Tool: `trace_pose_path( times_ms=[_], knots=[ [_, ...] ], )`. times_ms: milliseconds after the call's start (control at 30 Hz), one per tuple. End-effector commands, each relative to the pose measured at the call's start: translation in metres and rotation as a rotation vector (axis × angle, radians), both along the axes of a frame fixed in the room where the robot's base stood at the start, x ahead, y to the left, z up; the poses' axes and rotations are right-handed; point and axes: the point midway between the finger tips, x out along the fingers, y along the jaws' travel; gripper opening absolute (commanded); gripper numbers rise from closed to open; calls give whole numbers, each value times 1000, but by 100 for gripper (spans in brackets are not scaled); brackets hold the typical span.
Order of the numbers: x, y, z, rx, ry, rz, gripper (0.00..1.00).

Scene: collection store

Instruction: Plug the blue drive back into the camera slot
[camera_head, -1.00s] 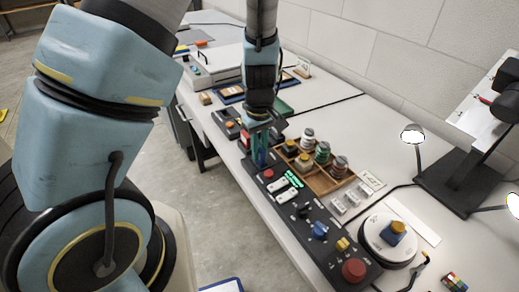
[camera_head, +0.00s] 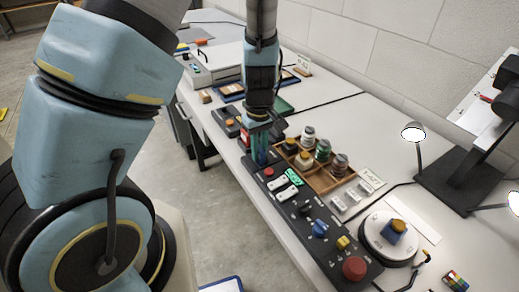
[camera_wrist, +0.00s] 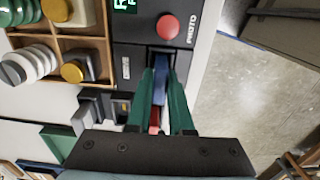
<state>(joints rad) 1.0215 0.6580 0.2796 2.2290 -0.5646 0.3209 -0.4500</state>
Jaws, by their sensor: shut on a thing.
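The blue drive (camera_wrist: 160,70) is between the green fingers of my gripper (camera_wrist: 164,76), which is shut on it. The drive's far end is at a dark slot area (camera_wrist: 162,50) on the black panel, just short of the red PHOTO button (camera_wrist: 167,27). How deep it sits in the slot is hidden. In the head view my gripper (camera_head: 261,157) points down at the panel (camera_head: 318,238), and the drive cannot be made out there. A green display (camera_head: 294,177) is lit on the panel.
A wooden tray (camera_head: 327,188) of spools stands right beside the panel. A red piece (camera_wrist: 155,118) shows between the fingers, nearer the palm. Bare floor lies beyond the table edge.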

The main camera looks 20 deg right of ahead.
Motion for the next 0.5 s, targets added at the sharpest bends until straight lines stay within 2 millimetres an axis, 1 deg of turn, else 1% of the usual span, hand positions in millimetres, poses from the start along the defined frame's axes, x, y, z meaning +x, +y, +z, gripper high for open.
trace_pose_path(
  times_ms=[133,167,267,500],
  knots=[
    [0,0,-4,0,0,0,0],
    [0,0,-4,0,0,0,20],
    [0,0,-3,0,0,0,32],
    [0,0,-3,0,0,0,32]
  ],
)
